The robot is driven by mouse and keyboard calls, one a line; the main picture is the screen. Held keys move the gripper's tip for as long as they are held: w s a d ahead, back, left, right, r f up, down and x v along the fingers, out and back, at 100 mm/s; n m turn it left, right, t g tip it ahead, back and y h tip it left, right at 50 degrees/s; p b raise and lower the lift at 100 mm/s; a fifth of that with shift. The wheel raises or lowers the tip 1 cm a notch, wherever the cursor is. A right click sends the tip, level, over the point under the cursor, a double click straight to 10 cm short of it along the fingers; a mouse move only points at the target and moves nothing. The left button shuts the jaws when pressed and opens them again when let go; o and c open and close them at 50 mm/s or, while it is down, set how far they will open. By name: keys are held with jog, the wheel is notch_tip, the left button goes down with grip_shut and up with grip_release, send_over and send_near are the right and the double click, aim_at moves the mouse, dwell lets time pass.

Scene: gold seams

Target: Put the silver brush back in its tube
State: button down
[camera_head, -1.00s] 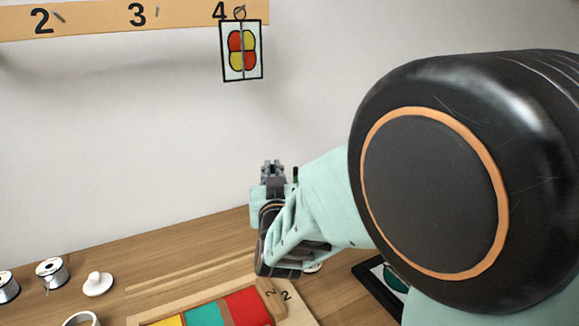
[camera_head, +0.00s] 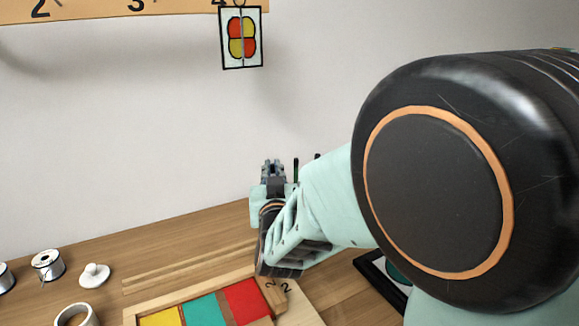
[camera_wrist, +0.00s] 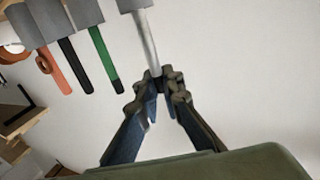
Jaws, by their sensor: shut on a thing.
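In the wrist view, my gripper (camera_wrist: 168,82) is shut on the silver brush (camera_wrist: 149,40), near the end of its slim handle. The silver handle runs up to a grey piece (camera_wrist: 132,5) at the top edge. I cannot tell whether this is a tube around the brush or part of the brush. To its left are grey tubes (camera_wrist: 84,12) with orange, black and green handles sticking out. In the head view, my gripper (camera_head: 272,168) is at mid-picture, beside a thin green handle (camera_head: 296,170). The silver brush is not distinguishable there.
A wooden frame with yellow, teal and red panels (camera_head: 243,298) lies on the bench (camera_head: 150,242). Wire spools (camera_head: 47,265), a white knob (camera_head: 94,274) and a tape roll (camera_head: 77,316) are at left. A dark-framed piece (camera_head: 380,275) lies right. My arm hides much of the right side.

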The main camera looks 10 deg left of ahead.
jog(key=c, duration=2)
grip_release()
jog(key=o, duration=0.5)
jog(key=shift+r, duration=0.1)
jog(key=shift+r+p, duration=2.2)
jog(key=shift+r, duration=1.25)
